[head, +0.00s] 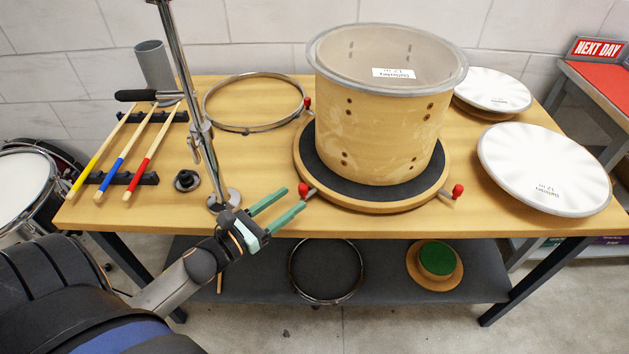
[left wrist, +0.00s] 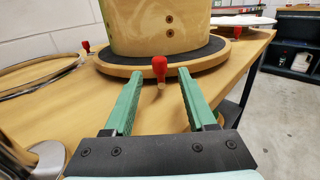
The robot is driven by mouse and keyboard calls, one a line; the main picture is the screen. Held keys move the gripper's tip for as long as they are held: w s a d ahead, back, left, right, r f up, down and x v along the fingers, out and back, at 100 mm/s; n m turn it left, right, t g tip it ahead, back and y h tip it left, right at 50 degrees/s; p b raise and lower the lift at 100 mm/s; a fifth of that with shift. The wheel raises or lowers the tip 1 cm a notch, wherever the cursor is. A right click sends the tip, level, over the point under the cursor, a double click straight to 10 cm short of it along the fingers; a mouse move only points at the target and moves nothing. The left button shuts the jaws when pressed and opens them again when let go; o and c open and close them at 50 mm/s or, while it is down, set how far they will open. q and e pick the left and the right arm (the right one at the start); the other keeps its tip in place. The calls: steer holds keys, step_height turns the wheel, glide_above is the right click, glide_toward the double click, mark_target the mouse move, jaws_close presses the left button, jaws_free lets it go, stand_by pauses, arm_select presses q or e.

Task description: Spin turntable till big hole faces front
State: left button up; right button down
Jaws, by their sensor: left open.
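The turntable (head: 303,168) is a round wooden disc with a dark top and red-knobbed pegs around its rim. A wooden drum shell (head: 385,135) with a frosted head stands upright on it; small dark holes show on its side, and I cannot make out a bigger hole. My left gripper (head: 294,200) is open and empty at the turntable's front left. Its green fingers point at the front-left red knob (head: 303,189). In the left wrist view this knob (left wrist: 159,68) appears between the fingertips, with no visible contact. My right gripper is out of view.
A chrome stand (head: 189,80) rises left of the turntable, close to my left arm. A metal hoop (head: 210,115) lies behind. Drumsticks (head: 125,150) rest on black racks at the left. White drumheads (head: 545,168) lie at the right. The bench front (head: 370,224) is bare.

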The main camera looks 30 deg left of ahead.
mark_target(313, 190)
arm_select(q)
steer(key=x, duration=0.8)
steer(key=shift+w, duration=0.15)
jaws_close()
stand_by(1.2)
